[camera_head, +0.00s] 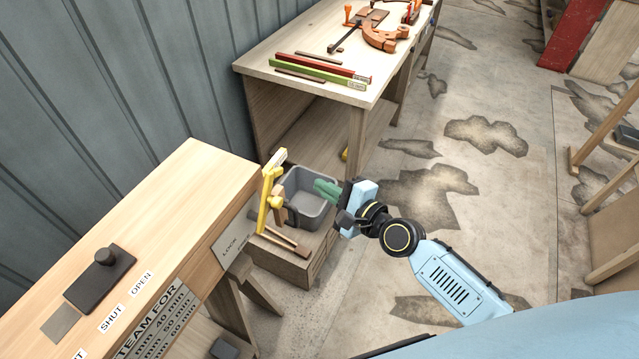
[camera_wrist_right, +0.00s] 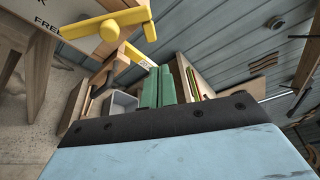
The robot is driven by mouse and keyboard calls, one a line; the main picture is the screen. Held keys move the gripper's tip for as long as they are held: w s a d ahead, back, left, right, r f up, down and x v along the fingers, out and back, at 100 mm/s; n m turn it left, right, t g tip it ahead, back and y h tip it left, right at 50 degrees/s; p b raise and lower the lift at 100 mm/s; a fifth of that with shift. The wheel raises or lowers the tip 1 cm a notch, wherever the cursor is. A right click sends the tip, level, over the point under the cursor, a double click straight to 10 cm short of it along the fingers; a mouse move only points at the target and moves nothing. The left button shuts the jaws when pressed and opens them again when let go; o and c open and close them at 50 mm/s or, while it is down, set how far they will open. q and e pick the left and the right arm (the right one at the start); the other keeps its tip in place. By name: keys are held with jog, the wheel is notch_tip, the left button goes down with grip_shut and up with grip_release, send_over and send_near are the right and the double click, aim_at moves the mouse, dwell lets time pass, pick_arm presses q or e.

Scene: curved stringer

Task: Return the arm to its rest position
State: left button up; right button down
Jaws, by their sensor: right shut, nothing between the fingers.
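My right arm comes in from the lower right in the head view. Its right gripper (camera_head: 328,190) has green fingers, which are together with nothing between them. It hangs in the air in front of the grey bin, as seen from the head. The green fingers (camera_wrist_right: 160,88) also show in the right wrist view, side by side. My left gripper is not in either view.
A yellow lever (camera_head: 267,197) stands close left of the right gripper. A grey bin (camera_head: 311,207) sits on a low wooden stand. A bench with a dark knob plate (camera_head: 100,277) is at left. A tool table (camera_head: 300,62) stands behind.

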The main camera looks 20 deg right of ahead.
dwell(0.4)
jog(key=s+d+f+n+g+h+b, duration=0.25)
jog(key=s+f, duration=0.25)
jog(key=f, duration=0.7)
jog(key=s+d+f+n+g+h+b, duration=0.1)
jog(key=s+d+f+n+g+b, duration=0.25)
jog(key=f, duration=0.95)
jog(key=s+d+f+n+h+b, duration=0.1)
jog(key=s+d+f+n+h, duration=0.15)
jog(key=s+f, duration=0.65)
jog(key=s+f+n+g+h+b, duration=0.1)
jog(key=s+f+n, duration=0.4)
jog(key=s+f, duration=0.5)
jog(key=s+d+f+n+g+b, duration=0.1)
jog(key=s+f+n+g+b, duration=0.3)
jog(key=s+f, duration=0.7)
jog(key=s+n+g, duration=0.2)
jog(key=s, duration=0.3)
jog(key=shift+d+h, duration=0.3)
jog(key=shift+h, duration=0.1)
